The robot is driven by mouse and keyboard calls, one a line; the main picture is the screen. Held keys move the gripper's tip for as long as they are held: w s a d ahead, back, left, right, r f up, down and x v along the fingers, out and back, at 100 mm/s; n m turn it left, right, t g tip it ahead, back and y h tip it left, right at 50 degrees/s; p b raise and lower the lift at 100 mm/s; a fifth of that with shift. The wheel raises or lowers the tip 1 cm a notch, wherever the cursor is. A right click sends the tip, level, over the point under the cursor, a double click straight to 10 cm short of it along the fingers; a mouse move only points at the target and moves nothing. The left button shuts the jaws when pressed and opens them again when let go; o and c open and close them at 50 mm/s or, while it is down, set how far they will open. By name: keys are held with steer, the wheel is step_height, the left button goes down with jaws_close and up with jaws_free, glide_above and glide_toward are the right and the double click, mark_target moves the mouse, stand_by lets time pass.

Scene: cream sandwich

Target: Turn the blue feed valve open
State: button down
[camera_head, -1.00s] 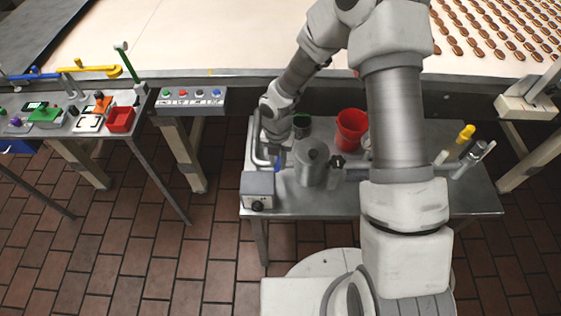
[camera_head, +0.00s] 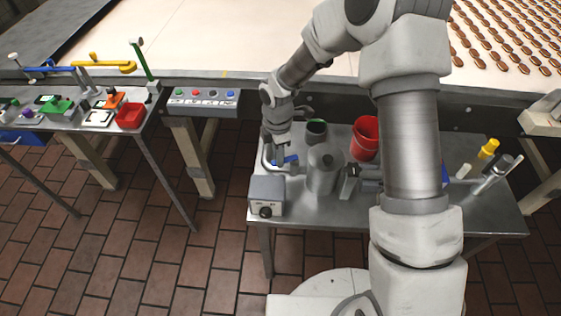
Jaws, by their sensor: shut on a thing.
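The fingertips are small here and partly merge with the pipe and handle. The exact angle of the handle is hard to tell.
A grey metal vessel (camera_head: 322,170) stands just right of the valve. A grey control box (camera_head: 267,195) sits at the table's front left. A dark green-rimmed cup (camera_head: 316,131) and a red bucket (camera_head: 365,138) stand behind. The conveyor (camera_head: 220,45) runs along the back.

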steer(key=shift+w+a+m+b, duration=0.1)
steer(key=shift+w+m+b, duration=0.25)
steer(key=shift+m, duration=0.4)
steer(key=shift+w+a+m+b, duration=0.1)
steer(key=shift+w+m+b, duration=0.2)
steer(key=shift+m, duration=0.45)
steer(key=c, duration=0.8)
jaws_free()
steer(key=shift+o, duration=0.2)
step_height(320, 180, up, 18)
steer(key=shift+f, duration=0.25)
